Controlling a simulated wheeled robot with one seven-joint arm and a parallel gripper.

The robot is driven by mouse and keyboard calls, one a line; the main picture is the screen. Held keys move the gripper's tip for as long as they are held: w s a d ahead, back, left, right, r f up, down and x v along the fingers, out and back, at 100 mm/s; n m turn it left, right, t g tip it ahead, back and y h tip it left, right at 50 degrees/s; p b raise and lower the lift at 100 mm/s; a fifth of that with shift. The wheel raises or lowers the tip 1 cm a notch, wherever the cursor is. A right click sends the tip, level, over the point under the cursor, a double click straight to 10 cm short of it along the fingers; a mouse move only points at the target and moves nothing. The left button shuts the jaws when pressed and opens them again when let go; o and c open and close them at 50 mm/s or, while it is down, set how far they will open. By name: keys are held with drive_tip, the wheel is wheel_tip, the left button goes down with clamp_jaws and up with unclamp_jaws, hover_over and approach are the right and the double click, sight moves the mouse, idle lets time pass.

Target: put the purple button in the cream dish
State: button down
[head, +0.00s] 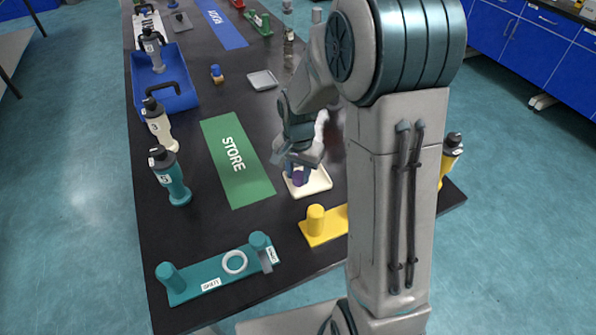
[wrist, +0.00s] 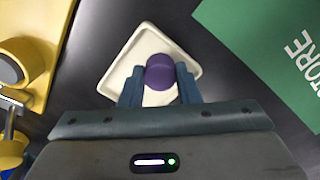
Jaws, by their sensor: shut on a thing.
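The purple button (head: 298,178) is small and rounded; it also shows in the wrist view (wrist: 160,71). My gripper (head: 298,172) is shut on it, with one finger on each side in the wrist view (wrist: 160,88). The cream dish (head: 318,184) is a shallow square tray on the black table, and its rim shows in the wrist view (wrist: 116,78). The button is over the dish in both views. I cannot tell whether its underside touches the dish floor.
A green STORE mat (head: 237,160) lies left of the dish. A yellow stand (head: 318,222) and a teal stand (head: 215,277) are in front. Bottles (head: 170,175) and a blue crate (head: 180,102) line the left edge. A grey dish (head: 262,80) lies farther back.

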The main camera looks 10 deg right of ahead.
sight(298, 175)
drive_tip(key=shift+f, duration=0.1)
drive_tip(key=shift+f, duration=0.15)
drive_tip(key=c, duration=1.1)
unclamp_jaws()
drive_tip(key=shift+r, duration=0.2)
wheel_tip(298, 175, up, 11)
drive_tip(key=shift+s+d+r+n+t+p, duration=0.15)
drive_tip(key=shift+s+r+n+t, duration=0.35)
drive_tip(key=shift+s+n, duration=1.6)
drive_tip(key=shift+s+d+r+n+t+p, duration=0.1)
drive_tip(key=shift+s+d+r+n+t, duration=0.4)
drive_tip(key=shift+s, duration=3.15)
drive_tip(key=shift+s+r+n+t+p, duration=0.2)
drive_tip(key=shift+s+r+n, duration=0.7)
drive_tip(key=shift+s, duration=2)
